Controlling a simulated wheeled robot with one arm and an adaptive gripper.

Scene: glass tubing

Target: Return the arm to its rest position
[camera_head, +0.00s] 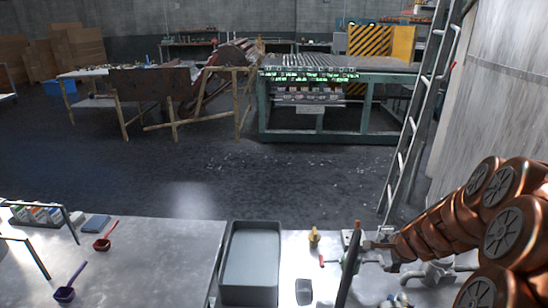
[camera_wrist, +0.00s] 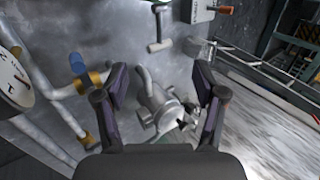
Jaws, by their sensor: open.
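My gripper (camera_wrist: 160,108) is open in the wrist view, with one dark finger on each side and a wide gap between them. Nothing is held. A grey metal pipe fitting (camera_wrist: 158,100) shows beyond the gap, and I cannot tell how far below the fingertips it is. I cannot make out my gripper in the head view.
Pipework with a blue part (camera_wrist: 77,64) and a white dial gauge (camera_wrist: 13,82) lie left in the wrist view. In the head view, a grey tray (camera_head: 225,265) stands on the bench. A ladder (camera_head: 410,130) and copper-coloured rounded bodies (camera_head: 500,232) crowd the right.

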